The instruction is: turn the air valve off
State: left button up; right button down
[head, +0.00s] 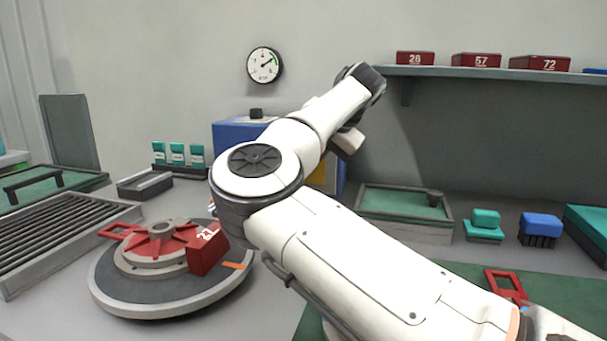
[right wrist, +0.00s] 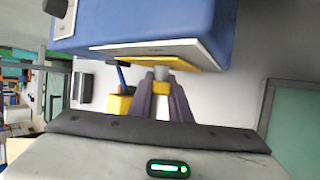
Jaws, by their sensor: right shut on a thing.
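The air valve seems to be on the blue box (head: 230,133), which is largely hidden behind my right arm in the head view. I cannot tell which way the knob is turned. My left gripper is not in view.
A round gauge (head: 265,65) hangs on the wall, its needle pointing up right. A shelf (head: 480,73) holds red blocks. A yellow block (right wrist: 119,106) is beside the fingers.

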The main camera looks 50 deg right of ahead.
dwell(0.4)
jog(key=c, duration=1.6)
grip_release()
jog(key=shift+c, duration=0.2)
jog(key=shift+r, duration=0.1)
jog(key=shift+s+r, duration=0.25)
jog(key=shift+s, duration=0.05)
jog(key=s+a+b, duration=0.1)
jog(key=s, duration=1.1)
jog(key=shift+a, duration=0.25)
jog(key=shift+s+r, duration=0.1)
jog(key=shift+r, duration=0.05)
